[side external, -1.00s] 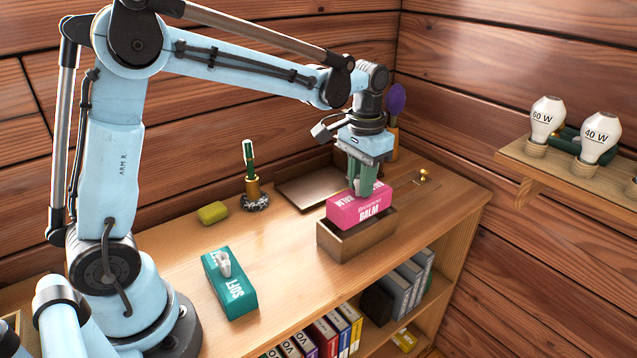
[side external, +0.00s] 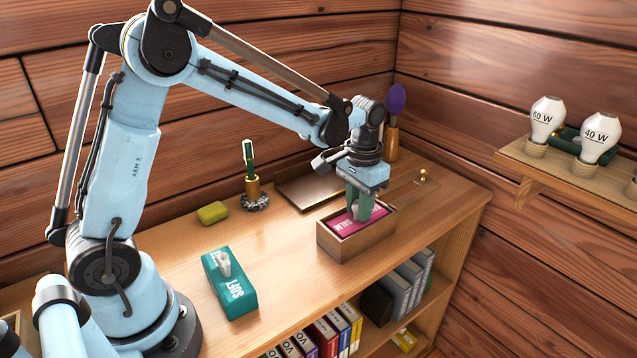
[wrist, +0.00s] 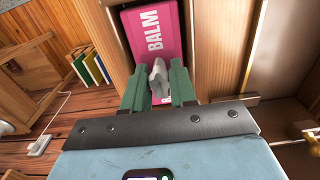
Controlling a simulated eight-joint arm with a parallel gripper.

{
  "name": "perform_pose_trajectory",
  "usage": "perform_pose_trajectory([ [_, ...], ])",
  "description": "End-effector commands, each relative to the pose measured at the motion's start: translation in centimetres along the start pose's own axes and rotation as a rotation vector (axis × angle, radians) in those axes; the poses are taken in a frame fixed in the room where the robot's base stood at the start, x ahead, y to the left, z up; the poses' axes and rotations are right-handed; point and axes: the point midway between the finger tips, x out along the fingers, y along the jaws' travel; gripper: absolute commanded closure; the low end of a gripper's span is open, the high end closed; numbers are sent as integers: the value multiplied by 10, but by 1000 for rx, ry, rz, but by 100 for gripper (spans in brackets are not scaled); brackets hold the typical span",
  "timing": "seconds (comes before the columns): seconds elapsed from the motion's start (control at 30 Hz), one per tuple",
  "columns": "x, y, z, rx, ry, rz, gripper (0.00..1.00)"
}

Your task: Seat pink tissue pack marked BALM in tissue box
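The pink tissue pack marked BALM (side external: 339,227) lies inside the open brown wooden tissue box (side external: 342,251), its top a little below the rim. In the wrist view the pack (wrist: 151,35) shows pink between the box's walls (wrist: 206,45), with a pale tissue tuft standing up from it. My gripper (side external: 360,208) is above the box with its green fingertips at the pack's top. In the wrist view the fingers (wrist: 159,82) stand on either side of the tuft and appear closed on it. The pack's underside is hidden.
A teal SOFT tissue pack (side external: 230,283) lies left of the box. A yellow-green sponge (side external: 212,212), a pen holder (side external: 256,195) and a brown tray (side external: 306,187) stand behind. A purple-topped item (side external: 395,110) stands behind my gripper. Light bulbs (side external: 545,120) rest on a wall shelf.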

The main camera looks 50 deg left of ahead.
Motion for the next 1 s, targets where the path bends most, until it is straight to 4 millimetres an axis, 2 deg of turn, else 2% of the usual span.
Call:
perform_pose_trajectory([
  [0.03,0,0,0,0,0,0,65],
  [0.1,0,0,0,0,0,0,54],
  [0.13,0,0,0,0,0,0,53],
  [0.4,-1,0,0,0,0,0,53],
  [0.53,-9,0,0,0,0,0,53],
  [0.67,-27,0,0,0,0,0,53],
  [1.0,-89,0,0,1,-2,1,53],
])
